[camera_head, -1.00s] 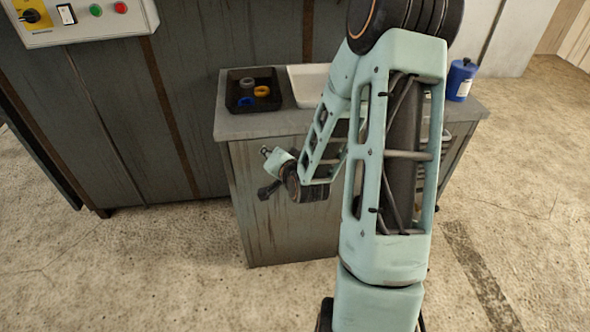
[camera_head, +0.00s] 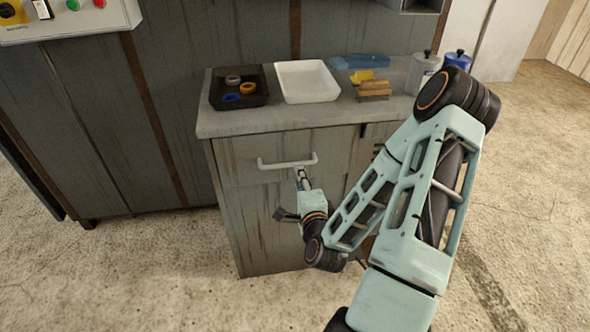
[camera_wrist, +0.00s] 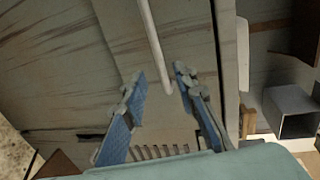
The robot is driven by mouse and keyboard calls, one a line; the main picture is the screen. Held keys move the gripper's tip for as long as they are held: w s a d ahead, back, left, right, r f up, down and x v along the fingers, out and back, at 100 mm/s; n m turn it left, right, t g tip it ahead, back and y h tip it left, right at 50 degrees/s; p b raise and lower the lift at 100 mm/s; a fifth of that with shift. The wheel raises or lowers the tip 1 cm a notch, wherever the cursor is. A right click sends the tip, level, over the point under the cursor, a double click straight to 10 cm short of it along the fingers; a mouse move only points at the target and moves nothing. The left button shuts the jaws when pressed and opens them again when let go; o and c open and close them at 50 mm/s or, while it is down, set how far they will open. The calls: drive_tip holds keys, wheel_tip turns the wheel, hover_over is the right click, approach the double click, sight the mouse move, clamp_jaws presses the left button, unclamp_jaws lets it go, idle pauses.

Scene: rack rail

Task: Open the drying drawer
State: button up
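The drying drawer (camera_head: 240,160) is in the upper front of the grey cabinet, and its front looks flush with the cabinet, so it appears shut. Its pale bar handle (camera_head: 287,164) runs across the drawer front. My gripper (camera_head: 301,174) is just below the right part of the handle in the head view. In the wrist view, my gripper (camera_wrist: 160,84) is open, with its two blue fingers apart. The handle (camera_wrist: 152,45) reaches down from the top of that view to the gap between the fingertips. I cannot tell whether the fingers touch it.
On the worktop (camera_head: 235,122) stand a black tray (camera_head: 216,97) with several rings, a white tray (camera_head: 307,82), wooden blocks (camera_head: 374,90), a yellow item (camera_head: 362,76) and a grey canister (camera_head: 422,72). The floor in front of the cabinet is clear.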

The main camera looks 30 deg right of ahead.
sight(295, 165)
drive_tip(key=b+x, duration=0.2)
drive_tip(key=x, duration=0.7)
drive_tip(key=shift+w, duration=0.15)
clamp_jaws()
